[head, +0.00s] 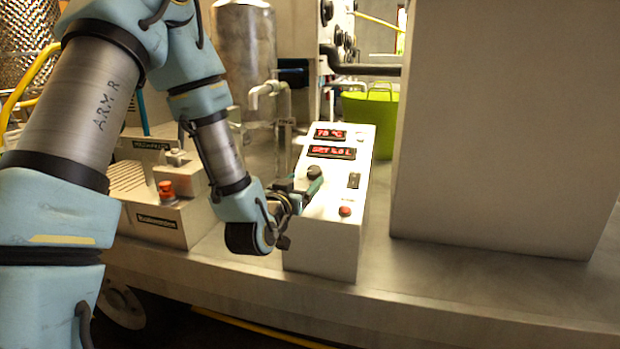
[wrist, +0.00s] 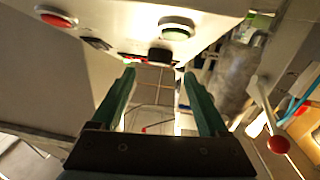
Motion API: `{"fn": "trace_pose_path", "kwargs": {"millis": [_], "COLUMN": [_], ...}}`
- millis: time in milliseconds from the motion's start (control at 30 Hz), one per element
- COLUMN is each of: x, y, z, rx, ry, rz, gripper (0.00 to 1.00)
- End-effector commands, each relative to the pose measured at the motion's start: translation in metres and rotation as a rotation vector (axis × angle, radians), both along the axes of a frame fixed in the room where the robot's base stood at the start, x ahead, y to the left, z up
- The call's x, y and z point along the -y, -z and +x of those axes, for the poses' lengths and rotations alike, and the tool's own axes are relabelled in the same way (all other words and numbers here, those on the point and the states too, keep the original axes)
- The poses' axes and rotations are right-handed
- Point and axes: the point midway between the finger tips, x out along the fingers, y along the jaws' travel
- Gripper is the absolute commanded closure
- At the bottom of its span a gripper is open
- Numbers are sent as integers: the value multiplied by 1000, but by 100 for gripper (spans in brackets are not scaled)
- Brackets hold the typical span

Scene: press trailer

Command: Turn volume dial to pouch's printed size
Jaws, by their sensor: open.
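The black round volume dial (head: 314,172) is on the sloped face of a white control box (head: 335,240). Above it are two red-lit displays: the upper (head: 330,134) seems to read 75 °C, the lower (head: 332,152) starts with SET and ends in L, its digits too blurred to be sure. My gripper (head: 308,187) is at the panel, close to the dial. In the wrist view my gripper (wrist: 160,78) is open with nothing between its green fingers. A black knob (wrist: 160,55) shows just past the fingertips, roughly centred; contact cannot be told. No pouch is visible.
A red button (head: 345,211) and black switch (head: 353,181) are on the panel's right. A green-ringed button (wrist: 176,28) shows in the wrist view. A large grey cabinet (head: 490,130) stands right; a press unit with a red knob (head: 167,190) stands left. A green tub (head: 371,118) is behind.

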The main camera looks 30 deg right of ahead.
Motion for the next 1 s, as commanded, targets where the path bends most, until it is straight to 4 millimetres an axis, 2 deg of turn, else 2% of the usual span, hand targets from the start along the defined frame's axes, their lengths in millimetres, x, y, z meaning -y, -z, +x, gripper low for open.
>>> {"fn": "trace_pose_path", "kwargs": {"millis": [100, 300, 700, 1000], "x": [15, 32, 36, 36], "y": [-3, -1, 0, 0], "z": [13, 28, 32, 32], "rx": [0, -1, 0, 0], "ry": [0, 1, 1, 1], "rz": [-1, -1, 0, 0], "gripper": [22, 22, 24, 57]}}
